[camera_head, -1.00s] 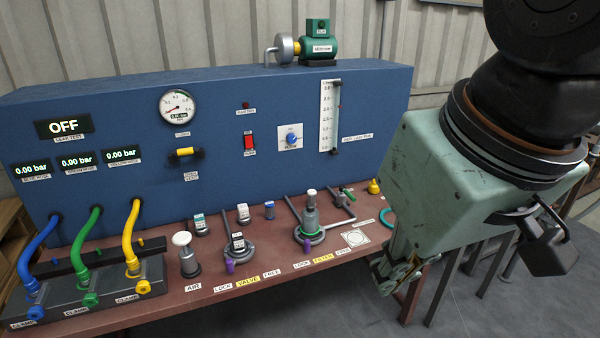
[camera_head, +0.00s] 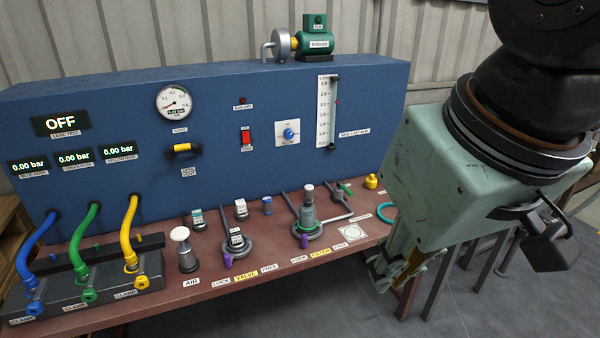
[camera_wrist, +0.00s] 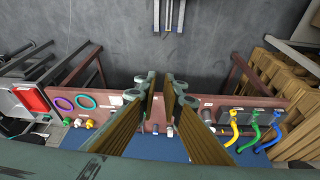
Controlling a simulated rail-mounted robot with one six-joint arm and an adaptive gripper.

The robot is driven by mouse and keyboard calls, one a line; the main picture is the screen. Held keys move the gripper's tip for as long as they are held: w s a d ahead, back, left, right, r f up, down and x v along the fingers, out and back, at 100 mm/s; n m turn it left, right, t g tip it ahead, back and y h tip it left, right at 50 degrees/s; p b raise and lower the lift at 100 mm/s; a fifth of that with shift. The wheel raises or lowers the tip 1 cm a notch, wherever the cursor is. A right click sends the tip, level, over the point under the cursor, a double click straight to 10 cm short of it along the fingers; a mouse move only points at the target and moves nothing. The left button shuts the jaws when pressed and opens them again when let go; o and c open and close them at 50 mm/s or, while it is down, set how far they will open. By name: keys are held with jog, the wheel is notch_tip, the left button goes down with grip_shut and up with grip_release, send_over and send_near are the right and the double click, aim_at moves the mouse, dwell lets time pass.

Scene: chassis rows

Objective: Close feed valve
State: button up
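A small valve with a yellow bar handle and dark ends (camera_head: 184,150) sits on the blue panel, its handle lying roughly level; the small label below it is hard to read. Another small valve with a green handle (camera_head: 343,188) is on the pipe at the right of the bench. I cannot tell from the labels which one is the feed valve. My gripper (camera_head: 392,275) hangs right of the bench's front edge, apart from both valves. In the wrist view its two fingers (camera_wrist: 160,85) stand apart with nothing between them.
The blue panel (camera_head: 110,185) carries a gauge (camera_head: 174,102), a red switch (camera_head: 247,140), a blue knob (camera_head: 288,133) and a flow tube (camera_head: 327,112). Upright fittings (camera_head: 308,215) and a white-topped plunger (camera_head: 183,250) stand on the bench. Colored hoses (camera_head: 85,235) are at left. Floor in front is clear.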

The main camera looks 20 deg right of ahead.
jog(key=o, duration=0.5)
jog(key=shift+w+r, duration=0.2)
jog(key=shift+w, duration=0.1)
jog(key=w+d+r+g+p, duration=0.1)
jog(key=w+d+r, duration=0.15)
jog(key=w, duration=0.65)
jog(key=w+d+r+p, duration=0.15)
jog(key=w+r, duration=0.25)
jog(key=w, duration=0.5)
jog(key=n+g+h+p, duration=0.1)
jog(key=g+h+p, duration=0.15)
jog(key=p, duration=0.55)
send_over(348, 190)
jog(key=a, duration=0.3)
jog(key=s+a+f+x, duration=0.1)
jog(key=a+x, duration=0.2)
jog(key=x, duration=0.9)
jog(key=a+x, duration=0.2)
jog(key=x, duration=1.1)
jog(key=shift+s+a+f, duration=0.1)
jog(key=shift+a, duration=0.1)
jog(key=shift+f, duration=0.1)
jog(key=shift+s+b+x, duration=0.15)
jog(key=shift+b+x, duration=0.2)
jog(key=shift+x, duration=3.05)
jog(key=shift+s+b+x, duration=0.15)
jog(key=shift+b+x, duration=0.2)
jog(key=shift+x, duration=3.1)
